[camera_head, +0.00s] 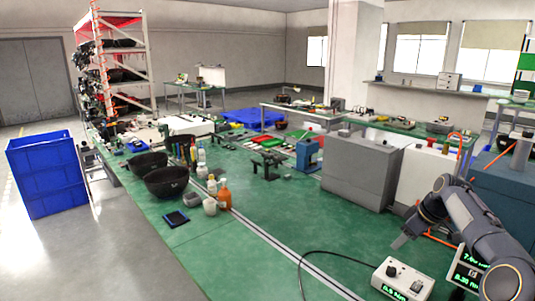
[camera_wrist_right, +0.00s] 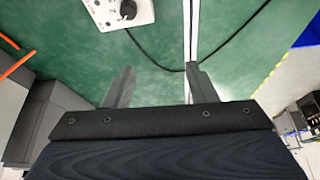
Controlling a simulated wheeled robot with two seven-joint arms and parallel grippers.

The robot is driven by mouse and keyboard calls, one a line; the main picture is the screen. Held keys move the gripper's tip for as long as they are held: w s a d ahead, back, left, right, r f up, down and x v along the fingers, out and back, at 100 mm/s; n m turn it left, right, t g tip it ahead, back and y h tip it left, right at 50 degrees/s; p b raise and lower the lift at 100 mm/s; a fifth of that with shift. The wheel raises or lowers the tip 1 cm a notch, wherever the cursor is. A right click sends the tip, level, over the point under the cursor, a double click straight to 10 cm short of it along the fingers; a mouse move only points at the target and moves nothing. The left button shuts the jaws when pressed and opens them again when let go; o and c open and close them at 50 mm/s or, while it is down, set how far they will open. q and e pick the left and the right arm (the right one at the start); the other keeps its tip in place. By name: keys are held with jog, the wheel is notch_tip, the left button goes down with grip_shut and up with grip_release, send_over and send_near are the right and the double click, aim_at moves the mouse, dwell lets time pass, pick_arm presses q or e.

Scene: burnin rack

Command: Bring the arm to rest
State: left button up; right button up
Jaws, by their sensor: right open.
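My right arm (camera_head: 470,215) comes in from the right edge of the head view, bent over the green workbench. Its gripper (camera_head: 401,241) hangs above the bench top, left of the arm. In the right wrist view the two fingers of this gripper (camera_wrist_right: 158,78) stand apart with nothing between them; the green bench and a black cable show beyond. My left arm and gripper are not in view.
A white control box (camera_head: 402,281) with a knob and cable sits near the gripper; it also shows in the wrist view (camera_wrist_right: 118,12). A grey box (camera_head: 360,172) stands behind. Black bowls (camera_head: 167,182) and bottles (camera_head: 224,194) are left. The green bench middle (camera_head: 290,218) is clear.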

jog(key=s+a+r+m, duration=0.2)
jog(key=s+a+r, duration=0.3)
jog(key=s, duration=0.4)
jog(key=s+a+r+m, duration=0.2)
jog(key=s+a+r, duration=0.3)
jog(key=s, duration=0.4)
jog(key=s+a+f+m+t, duration=0.1)
jog(key=s+a+f, duration=0.4)
jog(key=s, duration=0.6)
jog(key=s+a+f+m+y, duration=0.1)
jog(key=s+a+f+m, duration=0.3)
jog(key=s, duration=0.7)
jog(key=shift+s+a+f+t, duration=0.4)
jog(key=shift+a+f, duration=0.15)
jog(key=shift+f, duration=0.25)
